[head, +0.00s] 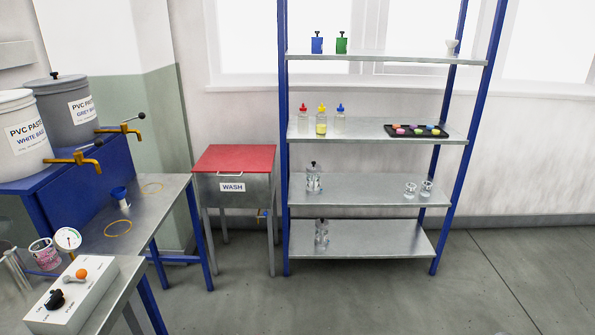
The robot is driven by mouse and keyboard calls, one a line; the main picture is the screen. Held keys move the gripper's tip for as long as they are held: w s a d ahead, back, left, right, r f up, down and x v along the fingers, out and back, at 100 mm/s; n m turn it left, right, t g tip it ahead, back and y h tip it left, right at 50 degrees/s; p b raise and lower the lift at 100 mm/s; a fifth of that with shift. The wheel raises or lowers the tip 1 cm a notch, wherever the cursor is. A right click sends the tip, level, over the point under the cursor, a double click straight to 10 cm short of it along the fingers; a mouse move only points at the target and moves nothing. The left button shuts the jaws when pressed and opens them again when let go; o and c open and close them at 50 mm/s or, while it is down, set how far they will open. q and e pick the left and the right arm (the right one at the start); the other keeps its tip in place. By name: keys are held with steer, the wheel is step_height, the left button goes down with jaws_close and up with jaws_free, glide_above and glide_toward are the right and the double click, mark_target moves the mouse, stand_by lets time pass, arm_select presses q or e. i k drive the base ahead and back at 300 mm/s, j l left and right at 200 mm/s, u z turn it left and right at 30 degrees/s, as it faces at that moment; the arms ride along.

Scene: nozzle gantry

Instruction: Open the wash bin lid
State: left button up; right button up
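The wash bin (235,195) is a grey metal box on legs with a "WASH" label on its front. It stands on the floor left of the shelf rack. Its red lid (235,158) lies flat and shut on top. Neither of my grippers shows in the head view.
A metal table (140,232) with a blue funnel (121,197) stands left of the bin. PVC paste drums sit on a blue stand (85,190) behind it. A shelf rack (360,189) with bottles stands close on the right. The floor (330,300) in front is clear.

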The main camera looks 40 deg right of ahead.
mark_target(254, 158)
steer(key=z, duration=0.85)
steer(key=i+l, duration=0.4)
steer(key=i, duration=0.2)
steer(key=i+u, duration=0.05)
